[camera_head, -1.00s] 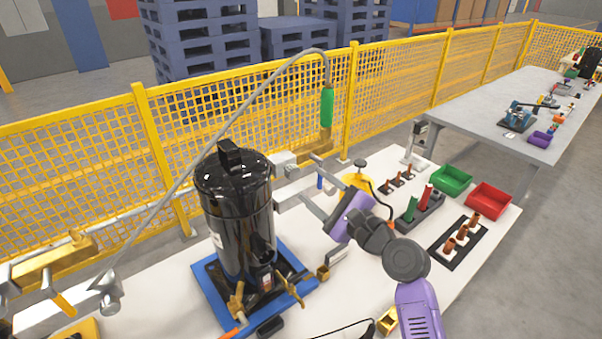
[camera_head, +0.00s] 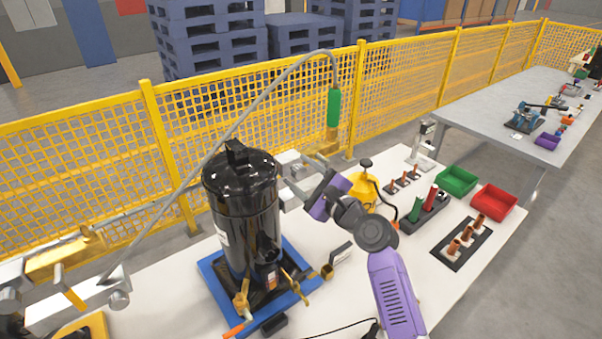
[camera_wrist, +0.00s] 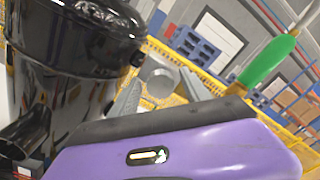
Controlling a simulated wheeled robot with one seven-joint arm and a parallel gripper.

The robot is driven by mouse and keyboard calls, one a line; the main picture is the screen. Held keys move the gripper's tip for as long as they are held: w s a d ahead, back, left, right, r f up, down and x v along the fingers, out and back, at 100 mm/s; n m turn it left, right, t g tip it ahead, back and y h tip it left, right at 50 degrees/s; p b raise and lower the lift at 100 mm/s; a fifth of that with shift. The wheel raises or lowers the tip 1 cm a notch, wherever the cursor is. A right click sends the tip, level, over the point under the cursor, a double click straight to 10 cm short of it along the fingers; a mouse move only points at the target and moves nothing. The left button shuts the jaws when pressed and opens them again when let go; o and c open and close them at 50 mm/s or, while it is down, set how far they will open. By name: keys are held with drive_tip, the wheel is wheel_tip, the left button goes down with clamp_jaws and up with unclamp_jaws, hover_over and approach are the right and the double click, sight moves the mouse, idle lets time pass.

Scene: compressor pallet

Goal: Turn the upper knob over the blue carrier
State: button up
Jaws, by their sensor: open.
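The blue carrier (camera_head: 211,279) lies flat on the white table under a tall black cylinder (camera_head: 240,217). A round grey knob (camera_wrist: 160,84) shows in the wrist view, beside the black cylinder (camera_wrist: 65,85). My gripper (camera_wrist: 160,71) is open, with one grey finger on each side of this knob; I cannot tell whether they touch it. In the head view my gripper (camera_head: 288,181) is just right of the cylinder, its purple body tilted. The knob is hard to make out there. Two brass fittings (camera_head: 242,299) stand lower, at the carrier's front.
A hose with a green handle (camera_head: 333,108) hangs behind, before the yellow mesh fence (camera_head: 400,97).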

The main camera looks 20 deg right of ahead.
clamp_jaws()
